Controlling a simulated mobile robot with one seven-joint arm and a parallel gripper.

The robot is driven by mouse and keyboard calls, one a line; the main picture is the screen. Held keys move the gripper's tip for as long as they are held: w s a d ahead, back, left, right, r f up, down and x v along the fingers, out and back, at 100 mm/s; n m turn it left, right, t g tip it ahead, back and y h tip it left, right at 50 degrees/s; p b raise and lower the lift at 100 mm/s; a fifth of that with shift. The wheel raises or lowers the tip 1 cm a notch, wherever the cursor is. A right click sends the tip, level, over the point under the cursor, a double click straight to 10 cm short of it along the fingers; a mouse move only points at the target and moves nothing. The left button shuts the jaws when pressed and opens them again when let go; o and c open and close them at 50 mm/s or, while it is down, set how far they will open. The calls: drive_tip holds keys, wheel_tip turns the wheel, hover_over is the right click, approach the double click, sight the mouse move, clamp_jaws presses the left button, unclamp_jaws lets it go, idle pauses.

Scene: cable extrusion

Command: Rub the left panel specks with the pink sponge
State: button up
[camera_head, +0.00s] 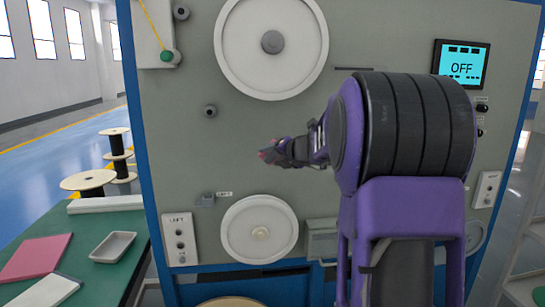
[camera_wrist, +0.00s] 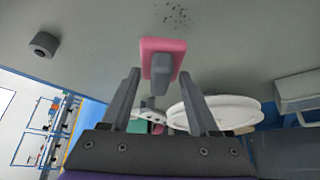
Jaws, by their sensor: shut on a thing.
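The pink sponge (camera_wrist: 162,44) with a grey handle (camera_wrist: 160,75) is in my gripper (camera_wrist: 160,72). The fingers stand on either side of the handle in the wrist view. A patch of small dark specks (camera_wrist: 176,15) is on the grey panel (camera_wrist: 240,35), just above the sponge in that view. I cannot tell whether the sponge touches the panel. In the head view my gripper (camera_head: 280,152) points left in front of the grey machine panel (camera_head: 180,140), with a bit of the pink sponge (camera_head: 263,155) at its tip. The specks cannot be made out there.
A large white wheel (camera_head: 240,60) is above, a smaller one (camera_head: 240,230) below. A dark knob (camera_head: 210,111) and a small bracket (camera_head: 207,199) stick out at left. A screen (camera_head: 461,66) reads OFF. A green table (camera_head: 110,220) with a tray (camera_head: 113,247) is lower left.

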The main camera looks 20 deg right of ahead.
sight(269, 160)
drive_tip(key=shift+s+a, duration=0.2)
drive_tip(key=shift+s, duration=0.55)
drive_tip(key=shift+s+a, duration=0.2)
drive_tip(key=shift+s, duration=0.5)
drive_tip(key=shift+w, duration=0.1)
drive_tip(key=w, duration=0.1)
drive_tip(key=w+d+p, duration=0.1)
drive_tip(key=w, duration=0.1)
drive_tip(key=w+p, duration=0.1)
drive_tip(key=w, duration=0.1)
drive_tip(key=shift+w+d, duration=0.25)
drive_tip(key=shift+d, duration=0.1)
drive_tip(key=shift+w+d, duration=0.2)
drive_tip(key=shift+w, duration=0.4)
drive_tip(key=shift+w+d, duration=0.25)
drive_tip(key=shift+w, duration=0.7)
